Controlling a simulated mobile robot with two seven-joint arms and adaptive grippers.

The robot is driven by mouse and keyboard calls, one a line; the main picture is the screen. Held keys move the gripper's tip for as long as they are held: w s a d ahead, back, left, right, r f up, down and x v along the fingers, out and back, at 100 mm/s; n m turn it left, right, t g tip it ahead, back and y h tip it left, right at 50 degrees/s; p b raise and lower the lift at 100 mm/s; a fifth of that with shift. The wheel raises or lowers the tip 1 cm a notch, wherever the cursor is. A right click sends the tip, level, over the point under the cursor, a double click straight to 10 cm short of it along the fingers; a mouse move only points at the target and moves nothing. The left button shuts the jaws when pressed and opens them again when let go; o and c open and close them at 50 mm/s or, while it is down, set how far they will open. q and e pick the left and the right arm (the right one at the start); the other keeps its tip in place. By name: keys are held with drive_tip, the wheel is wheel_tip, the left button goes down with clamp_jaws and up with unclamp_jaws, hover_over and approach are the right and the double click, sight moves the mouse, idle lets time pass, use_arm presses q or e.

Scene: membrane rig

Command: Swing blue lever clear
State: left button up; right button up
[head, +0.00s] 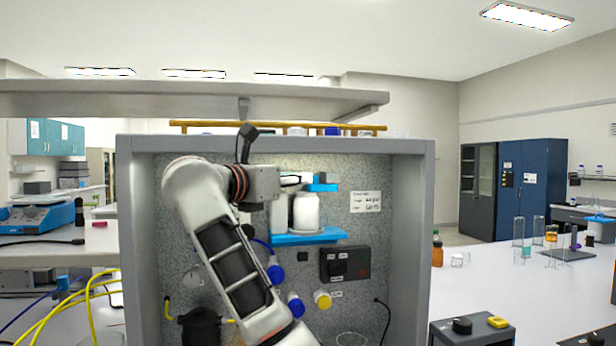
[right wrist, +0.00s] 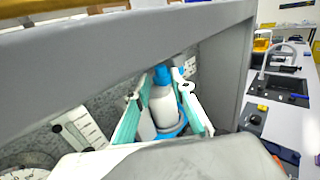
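A bright blue piece (head: 322,187), which looks like the blue lever, sits at the top of the membrane rig, just above and right of a white bottle-shaped housing (head: 305,212). In the right wrist view the blue piece (right wrist: 162,75) shows above the white housing (right wrist: 163,105). My right gripper (head: 297,182) reaches in from the left at the height of the blue piece. In the wrist view its teal-padded fingers (right wrist: 163,82) stand apart, with the blue piece visible between their tips; contact cannot be told. My left gripper is not in view.
A blue bracket (head: 305,237) lies under the housing. The grey cabinet (head: 427,240) encloses the rig with side walls, and a shelf (head: 220,98) overhangs it. A black switch box (head: 346,263) and blue and yellow knobs sit lower on the panel. Glassware stands on the right bench.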

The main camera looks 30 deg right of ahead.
sight(308, 193)
drive_tip(key=p+x, duration=0.1)
drive_tip(key=x, duration=0.4)
drive_tip(key=shift+w+d, duration=0.1)
drive_tip(key=shift+d, duration=0.2)
clamp_jaws()
